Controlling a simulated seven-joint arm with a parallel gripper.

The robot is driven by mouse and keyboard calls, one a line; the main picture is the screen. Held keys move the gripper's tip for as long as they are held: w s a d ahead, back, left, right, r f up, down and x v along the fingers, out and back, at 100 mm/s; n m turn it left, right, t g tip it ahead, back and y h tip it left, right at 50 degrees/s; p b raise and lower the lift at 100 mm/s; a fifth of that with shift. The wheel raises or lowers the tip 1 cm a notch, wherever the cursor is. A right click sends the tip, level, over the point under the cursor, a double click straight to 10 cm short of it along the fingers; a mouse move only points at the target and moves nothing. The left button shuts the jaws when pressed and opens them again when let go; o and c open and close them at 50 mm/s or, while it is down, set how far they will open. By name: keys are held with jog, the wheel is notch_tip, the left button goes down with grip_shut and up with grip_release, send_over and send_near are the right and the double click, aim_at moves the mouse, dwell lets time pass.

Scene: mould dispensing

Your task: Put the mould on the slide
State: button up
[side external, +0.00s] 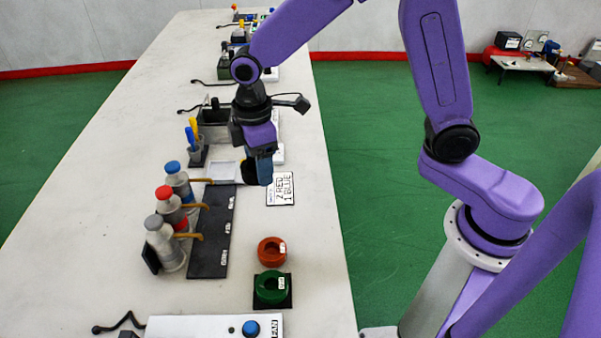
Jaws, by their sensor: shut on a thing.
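My gripper (260,172) is above the table, by the far end of the black board, pointing down. It is shut on a dark thing, probably the mould (249,173), seen partly edge-on and partly hidden by the fingers. The long black board (211,250), likely the slide, lies flat with small white labels along its right side. Three bottles with blue (172,167), red (164,192) and grey (154,222) caps stand along its left, their brown spouts reaching over it. The held thing looks raised, just right of the board's far end; its exact height cannot be told.
An orange ring (271,251) and a green ring (270,286) on a black pad lie right of the board. A card (280,189) reads "2 RED 1 BLUE". A white fan unit (190,327) is at the near edge. A pen cup (197,154) stands beyond the bottles.

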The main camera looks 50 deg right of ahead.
jog(key=w+f+m, duration=0.1)
jog(key=w, duration=0.7)
jog(key=m, duration=0.2)
send_near(225, 172)
jog(key=shift+w+f, duration=0.1)
jog(key=shift+f, duration=2.9)
jog(key=shift+f, duration=0.1)
jog(key=o, duration=1.2)
notch_tip(225, 172, up, 7)
